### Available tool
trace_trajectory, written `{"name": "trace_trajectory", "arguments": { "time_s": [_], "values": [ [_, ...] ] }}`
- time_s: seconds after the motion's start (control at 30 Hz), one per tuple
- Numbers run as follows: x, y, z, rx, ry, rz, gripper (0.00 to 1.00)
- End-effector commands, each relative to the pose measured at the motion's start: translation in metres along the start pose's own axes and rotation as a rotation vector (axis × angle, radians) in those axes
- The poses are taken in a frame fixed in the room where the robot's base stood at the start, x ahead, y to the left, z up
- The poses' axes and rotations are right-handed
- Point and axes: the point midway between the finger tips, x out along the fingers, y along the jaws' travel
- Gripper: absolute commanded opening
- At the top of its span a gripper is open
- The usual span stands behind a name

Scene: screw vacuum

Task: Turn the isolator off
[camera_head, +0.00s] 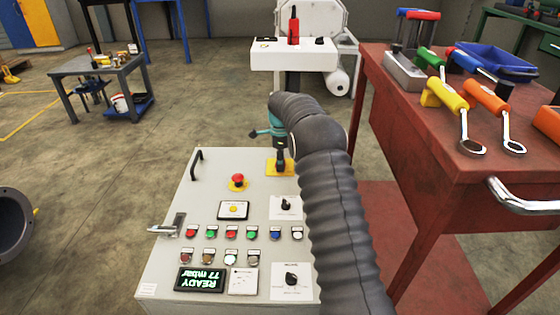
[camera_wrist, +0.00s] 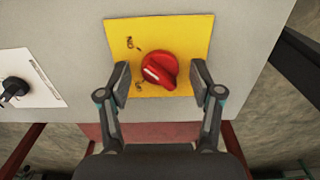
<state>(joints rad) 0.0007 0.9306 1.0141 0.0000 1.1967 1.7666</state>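The isolator is a red rotary knob (camera_wrist: 160,70) on a yellow plate (camera_wrist: 187,32), seen in the wrist view. A white mark runs along the knob at a slant. In the wrist view my gripper (camera_wrist: 160,82) is open, with one finger on each side of the knob and a gap to it on both sides. In the head view the yellow plate (camera_head: 272,168) is at the top right of the grey control panel (camera_head: 212,165). My gripper (camera_head: 280,152) is over it there, and the red knob is hidden behind it.
The panel carries a red emergency button (camera_head: 238,180), several coloured push buttons, a black selector (camera_head: 291,280) and a lit display (camera_head: 201,279). A red workbench (camera_head: 400,160) with wrenches stands close on the right. A handle (camera_head: 196,165) sticks up at the panel's left edge.

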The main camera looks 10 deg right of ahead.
Motion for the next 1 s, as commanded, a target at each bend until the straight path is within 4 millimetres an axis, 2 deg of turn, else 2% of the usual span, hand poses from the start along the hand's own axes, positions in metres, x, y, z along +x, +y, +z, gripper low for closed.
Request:
{"name": "trace_trajectory", "arguments": {
  "time_s": [0.03,0.2,0.23,0.67,1.0],
  "values": [
    [-0.0001,0.0000,0.0000,0.000,0.000,0.000,0.53],
    [-0.0001,0.0000,0.0000,0.000,0.000,0.000,0.10],
    [-0.0001,0.0000,0.0000,0.000,0.000,0.000,0.05],
    [-0.0011,0.0001,0.0000,-0.078,0.000,0.001,0.05],
    [-0.0011,0.0005,0.0000,-0.346,0.000,0.003,0.05]
  ]
}}
